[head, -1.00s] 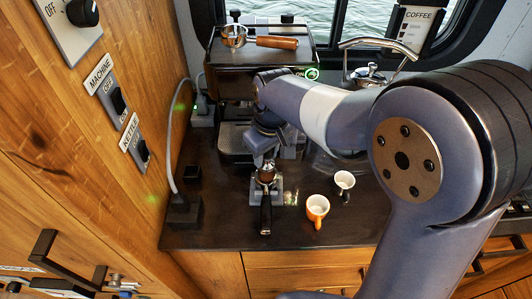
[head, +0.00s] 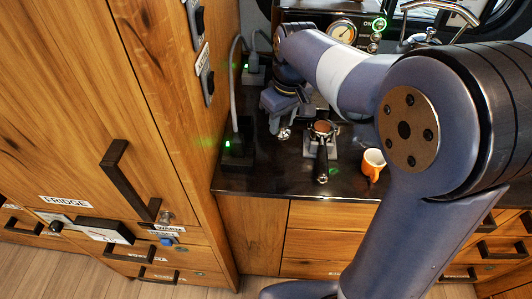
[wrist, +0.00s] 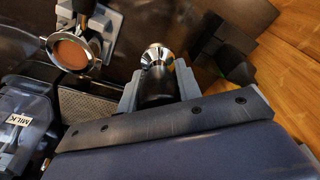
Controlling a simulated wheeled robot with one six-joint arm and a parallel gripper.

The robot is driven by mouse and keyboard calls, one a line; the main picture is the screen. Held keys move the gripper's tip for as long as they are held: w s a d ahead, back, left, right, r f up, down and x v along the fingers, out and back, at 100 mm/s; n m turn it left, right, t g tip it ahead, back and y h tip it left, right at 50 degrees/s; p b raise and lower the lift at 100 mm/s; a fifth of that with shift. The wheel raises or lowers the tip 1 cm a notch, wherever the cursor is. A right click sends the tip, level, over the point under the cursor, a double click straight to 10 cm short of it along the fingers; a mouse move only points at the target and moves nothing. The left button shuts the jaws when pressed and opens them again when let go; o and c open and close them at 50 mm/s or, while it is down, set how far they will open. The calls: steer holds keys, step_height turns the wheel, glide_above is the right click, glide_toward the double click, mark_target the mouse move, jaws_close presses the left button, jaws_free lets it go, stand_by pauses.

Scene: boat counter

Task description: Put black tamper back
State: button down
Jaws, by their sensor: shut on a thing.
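My gripper (head: 284,122) is shut on the black tamper, above the dark counter and left of the portafilter. In the wrist view the tamper (wrist: 156,88) sits between the fingers, its black handle gripped and its shiny metal base pointing away from the gripper. In the head view only the tamper's metal base (head: 284,133) shows below the fingers. The portafilter (head: 322,130) rests in a grey stand, handle toward the front edge. In the wrist view its basket (wrist: 73,52) holds brown, level coffee.
A black box (head: 238,158) with a cable stands by the wooden wall at left. Dark blocks (wrist: 243,25) show in the wrist view near the wood. An orange cup (head: 373,163) stands right of the portafilter. A container labelled MILK (wrist: 28,118) is at the wrist view's left.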

step_height(320, 180, down, 7)
steer(key=shift+f, duration=0.2)
stand_by(0.3)
steer(key=shift+f, duration=0.2)
steer(key=c, duration=1)
jaws_free()
steer(key=r, duration=0.8)
steer(key=s+d+r, duration=0.1)
steer(key=r, duration=0.3)
steer(key=shift+r, duration=0.15)
